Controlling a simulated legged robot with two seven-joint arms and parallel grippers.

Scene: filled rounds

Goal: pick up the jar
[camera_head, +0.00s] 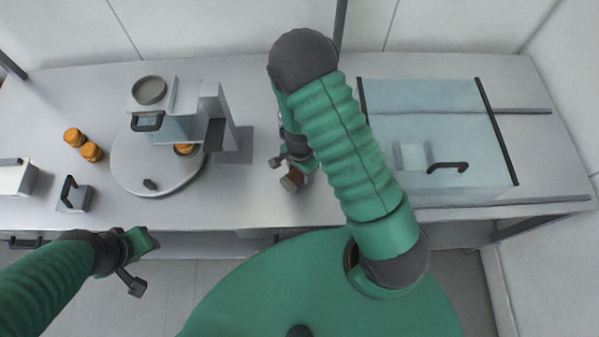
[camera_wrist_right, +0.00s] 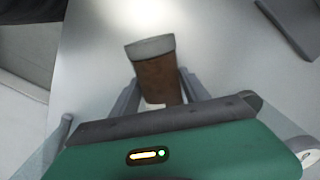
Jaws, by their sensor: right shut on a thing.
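A brown jar (camera_head: 292,180) with a grey lid is at my right gripper (camera_head: 290,166), near the front middle of the counter. In the right wrist view the jar (camera_wrist_right: 158,78) stands between the two fingers of the right gripper (camera_wrist_right: 160,92), which is shut on it. The head view does not clearly show whether the jar touches the counter. My left gripper (camera_head: 146,264) is empty and open, in front of the counter's front edge at the lower left.
A machine with a round grey base (camera_head: 125,168) stands left of centre, with an orange-brown round thing under it. A glass-topped case (camera_head: 420,100) with a dark handle fills the right side.

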